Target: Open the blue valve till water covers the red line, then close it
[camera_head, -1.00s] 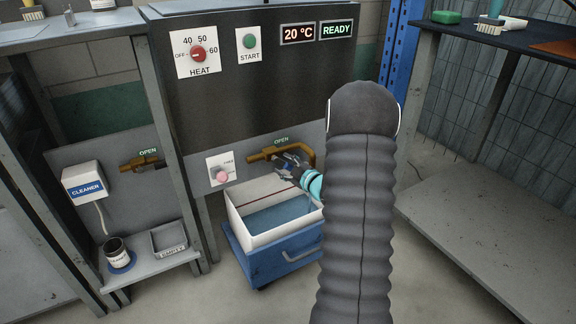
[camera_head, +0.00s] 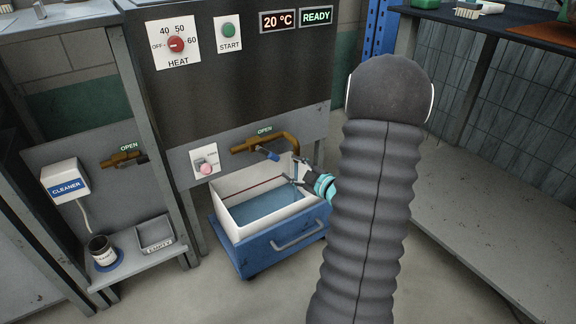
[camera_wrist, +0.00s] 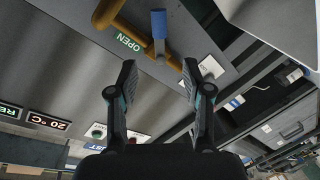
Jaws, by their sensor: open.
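The blue valve handle (camera_head: 267,154) sits on the brown pipe (camera_head: 284,136) under an OPEN label. It also shows in the wrist view (camera_wrist: 158,25), ahead of my fingertips and apart from them. My gripper (camera_head: 294,172) is open and empty, just right of and below the handle, over the right part of the white bin. The white bin (camera_head: 230,187) stands below the pipe and holds blue water (camera_head: 262,205). The red line (camera_head: 240,194) shows on its far inner wall, above the water. No stream from the pipe can be made out.
The bin sits in a blue wheeled cart (camera_head: 258,252). A pink knob (camera_head: 206,169) is on the panel to the left. Another brown valve (camera_head: 122,158), a cleaner box (camera_head: 65,184) and a grey tray (camera_head: 155,233) are farther left.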

